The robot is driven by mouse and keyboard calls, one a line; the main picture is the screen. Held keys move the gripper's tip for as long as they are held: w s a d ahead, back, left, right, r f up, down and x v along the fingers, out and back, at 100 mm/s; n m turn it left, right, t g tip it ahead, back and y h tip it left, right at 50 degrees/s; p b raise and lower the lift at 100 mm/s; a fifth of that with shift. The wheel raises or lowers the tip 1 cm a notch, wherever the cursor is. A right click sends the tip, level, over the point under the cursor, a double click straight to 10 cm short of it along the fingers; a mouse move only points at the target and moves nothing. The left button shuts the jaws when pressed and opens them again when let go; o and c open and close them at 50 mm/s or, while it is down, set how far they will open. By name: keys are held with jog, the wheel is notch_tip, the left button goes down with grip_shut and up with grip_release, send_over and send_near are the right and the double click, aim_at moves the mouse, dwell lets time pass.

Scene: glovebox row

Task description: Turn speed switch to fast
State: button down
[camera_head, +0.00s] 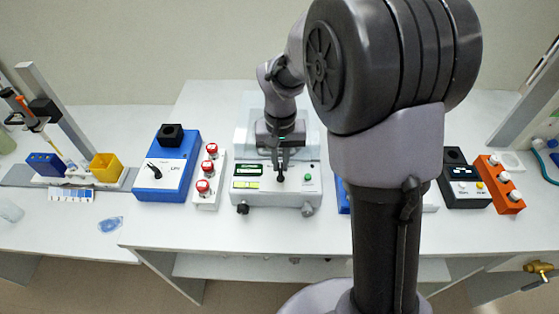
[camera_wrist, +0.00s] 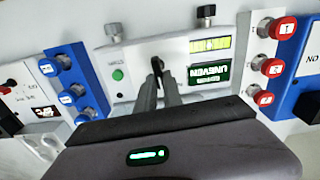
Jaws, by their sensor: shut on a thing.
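A white instrument (camera_head: 262,198) stands on the middle of the bench, with a green display, a yellow-green strip, a green button and a small black lever (camera_head: 280,177) on its front panel. The lever also shows in the wrist view (camera_wrist: 156,64). My gripper (camera_head: 280,163) reaches over the instrument from behind, its two fingers closed together on the black lever. In the wrist view the display (camera_wrist: 208,73) appears upside down and seems to read "UNEVEN". The labels by the lever are too small to read, so I cannot tell its setting or whether it is the speed switch.
Left stand a blue box (camera_head: 167,176) with a black lever marked "OFF" and a white strip with red knobs (camera_head: 204,190). Farther left is a yellow cup (camera_head: 106,166). Right are a black box (camera_head: 462,190) and an orange strip (camera_head: 490,166). The front left bench is mostly clear.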

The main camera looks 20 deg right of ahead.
aim_at(280, 166)
jog(key=shift+m, duration=0.4)
jog(key=c, duration=1.8)
grip_release()
jog(key=shift+o, duration=0.2)
notch_tip(280, 166, up, 18)
jog(key=p, duration=0.6)
jog(key=shift+f, duration=0.25)
